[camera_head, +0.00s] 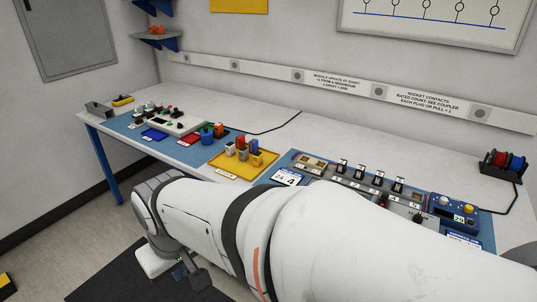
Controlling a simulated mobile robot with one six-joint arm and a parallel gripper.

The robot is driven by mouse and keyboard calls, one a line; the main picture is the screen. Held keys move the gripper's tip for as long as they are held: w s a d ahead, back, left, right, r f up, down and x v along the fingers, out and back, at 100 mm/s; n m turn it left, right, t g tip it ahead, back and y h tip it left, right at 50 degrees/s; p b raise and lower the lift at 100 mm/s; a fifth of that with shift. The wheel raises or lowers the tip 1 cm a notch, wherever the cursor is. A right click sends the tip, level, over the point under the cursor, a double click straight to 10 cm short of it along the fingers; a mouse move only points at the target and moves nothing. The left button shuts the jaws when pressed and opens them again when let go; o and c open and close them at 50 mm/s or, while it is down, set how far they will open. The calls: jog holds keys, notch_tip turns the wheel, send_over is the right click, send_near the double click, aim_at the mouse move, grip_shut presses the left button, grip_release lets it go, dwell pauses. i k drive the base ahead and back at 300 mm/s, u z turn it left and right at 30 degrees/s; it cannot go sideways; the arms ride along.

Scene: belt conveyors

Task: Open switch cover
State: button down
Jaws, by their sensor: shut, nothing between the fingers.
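No switch cover can be told for certain at this size. A panel (322,174) on the bench carries a row of several small upright black-and-white switch-like parts (360,172). A small dark lever-like part (418,217) stands at its right end. My white arm crosses the foreground and hides the panel's near edge. A dark end piece that appears to be my gripper (201,281) hangs low at the left, beyond the bench's front edge and well away from the panel. It looks shut and empty; its fingertips are not clear.
A pale control box (186,122) with coloured buttons sits left on the bench (290,140). A yellow tray (222,164) with coloured blocks stands mid-bench. The bench's back strip is mostly clear.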

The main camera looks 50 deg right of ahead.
aim_at(385, 196)
jog(key=z, duration=2.4)
jog(key=i, duration=0.8)
jog(key=z, duration=0.2)
